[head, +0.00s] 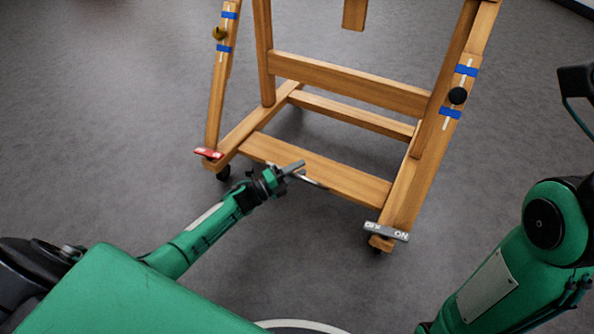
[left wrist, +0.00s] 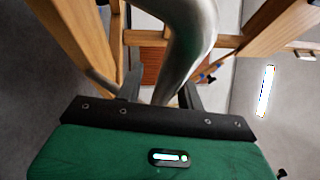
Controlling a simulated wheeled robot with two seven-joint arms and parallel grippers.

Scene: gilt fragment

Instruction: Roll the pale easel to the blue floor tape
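The pale wooden easel (head: 345,83) stands ahead of me in the head view, its top cut off. A dark caster (head: 224,173) shows under its left foot, beside a red lever (head: 207,153). A grey lever (head: 386,231) marked OFF and ON sits at its right foot. My left gripper (head: 293,169) is at the low front crossbar. In the left wrist view a curved metal bar (left wrist: 188,45) runs between its fingers; whether they grip it is unclear. My right gripper is outside the frames. No blue tape shows on the floor.
Grey floor (head: 110,110) lies clear left of the easel and behind it. Blue bands (head: 467,70) mark the easel's side posts, with a black knob (head: 457,95) on the right one.

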